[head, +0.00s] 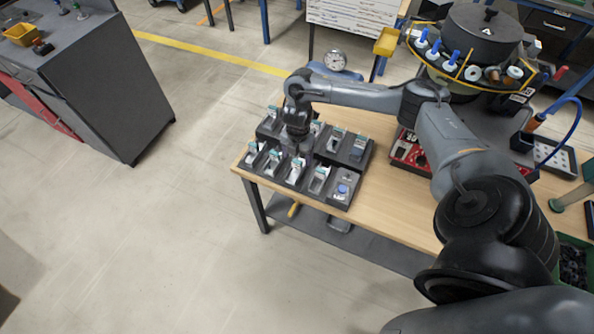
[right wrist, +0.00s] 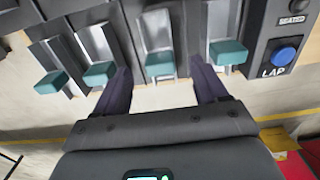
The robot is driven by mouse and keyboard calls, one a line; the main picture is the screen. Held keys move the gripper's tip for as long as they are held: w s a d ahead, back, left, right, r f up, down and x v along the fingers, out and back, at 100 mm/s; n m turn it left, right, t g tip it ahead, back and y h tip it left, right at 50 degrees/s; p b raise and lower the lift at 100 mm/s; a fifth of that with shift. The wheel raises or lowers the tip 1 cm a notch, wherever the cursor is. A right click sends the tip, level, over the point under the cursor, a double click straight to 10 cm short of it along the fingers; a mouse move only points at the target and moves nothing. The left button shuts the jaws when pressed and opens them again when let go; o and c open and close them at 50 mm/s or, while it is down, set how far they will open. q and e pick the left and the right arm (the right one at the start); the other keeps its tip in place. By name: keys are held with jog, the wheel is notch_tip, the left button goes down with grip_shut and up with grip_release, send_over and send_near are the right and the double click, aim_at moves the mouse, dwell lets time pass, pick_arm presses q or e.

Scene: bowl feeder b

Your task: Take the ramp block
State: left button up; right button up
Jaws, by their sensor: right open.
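Several look-alike silver pieces with teal ends, which appear to be ramp blocks, sit in the slots of a black rack (head: 331,194). In the right wrist view one ramp block (right wrist: 159,40) lies between the two dark fingers of my right gripper (right wrist: 159,68), with a gap on each side. The fingers are open and hold nothing. In the head view my right gripper (head: 298,148) is over the middle of the rack, pointing down, and hides part of it. My left gripper is not in view.
Similar ramp blocks flank it closely in the right wrist view, two to the left (right wrist: 100,72) and one to the right (right wrist: 228,50). A blue button (right wrist: 284,55) marked LAP sits at the rack's end.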

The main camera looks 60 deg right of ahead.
aim_at(297, 161)
jog(key=shift+a+f+b, duration=0.1)
jog(key=shift+f+b, duration=0.25)
jog(key=shift+f, duration=0.25)
jog(key=shift+a+f+b, duration=0.1)
jog(key=shift+f+b, duration=0.3)
jog(key=shift+f, duration=1.6)
jog(key=shift+r, duration=0.1)
jog(key=c, duration=1.3)
